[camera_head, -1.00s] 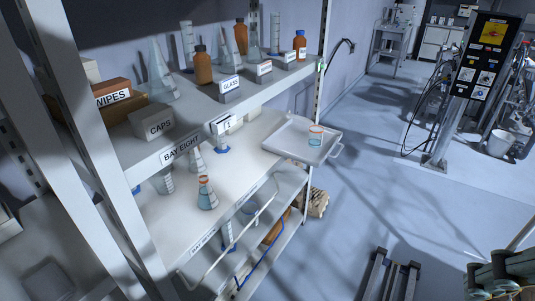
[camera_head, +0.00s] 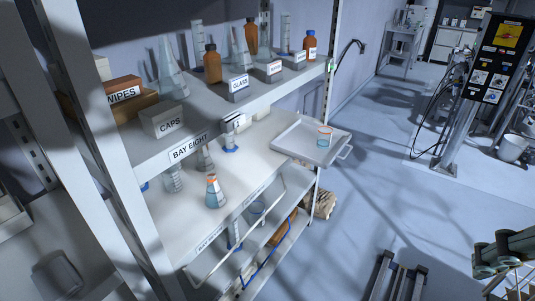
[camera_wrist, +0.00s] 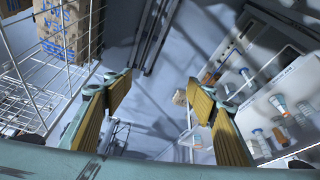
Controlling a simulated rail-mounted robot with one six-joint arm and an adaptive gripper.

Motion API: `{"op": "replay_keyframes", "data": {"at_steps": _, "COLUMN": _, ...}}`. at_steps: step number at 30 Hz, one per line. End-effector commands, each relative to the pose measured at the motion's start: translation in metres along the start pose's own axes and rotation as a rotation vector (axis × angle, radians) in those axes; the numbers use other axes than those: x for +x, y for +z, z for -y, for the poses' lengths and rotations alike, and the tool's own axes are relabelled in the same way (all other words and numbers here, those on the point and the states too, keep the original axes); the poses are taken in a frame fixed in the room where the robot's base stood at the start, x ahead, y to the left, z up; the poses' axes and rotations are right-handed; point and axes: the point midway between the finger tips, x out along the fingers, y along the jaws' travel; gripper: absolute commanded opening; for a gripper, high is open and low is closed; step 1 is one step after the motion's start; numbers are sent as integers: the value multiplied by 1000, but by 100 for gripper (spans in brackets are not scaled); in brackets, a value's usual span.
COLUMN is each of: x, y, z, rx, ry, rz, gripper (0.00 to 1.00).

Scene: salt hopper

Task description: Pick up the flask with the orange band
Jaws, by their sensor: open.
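The flask with the orange band (camera_head: 215,193) stands upright on the middle shelf (camera_head: 180,235), near its front edge. It is conical, with blue liquid low inside. My gripper (camera_wrist: 160,97) is open, its two yellow-padded fingers wide apart with nothing between them.
A clear flask (camera_head: 204,157) and a beaker (camera_head: 173,180) stand behind the banded flask. The upper shelf (camera_head: 200,122) overhangs. A wire rack (camera_wrist: 40,85) is left in the wrist view. Floor in front is open.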

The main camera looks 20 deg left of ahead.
Motion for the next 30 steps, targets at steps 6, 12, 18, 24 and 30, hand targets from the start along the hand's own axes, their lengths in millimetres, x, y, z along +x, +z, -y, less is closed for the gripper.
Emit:
{"op": "replay_keyframes", "data": {"at_steps": 6, "x": 26, "y": -46, "z": -1, "rx": -64, "ry": 18, "rz": -52, "gripper": 52}}
{"op": "replay_keyframes", "data": {"at_steps": 12, "x": 51, "y": -91, "z": 2, "rx": -129, "ry": 29, "rz": -107, "gripper": 52}}
{"op": "replay_keyframes", "data": {"at_steps": 18, "x": 77, "y": -133, "z": 11, "rx": -198, "ry": 32, "rz": -163, "gripper": 52}}
{"op": "replay_keyframes", "data": {"at_steps": 24, "x": 104, "y": -173, "z": 25, "rx": -270, "ry": 27, "rz": -220, "gripper": 52}}
{"op": "replay_keyframes", "data": {"at_steps": 30, "x": 132, "y": -209, "z": 45, "rx": -342, "ry": 13, "rz": -275, "gripper": 52}}
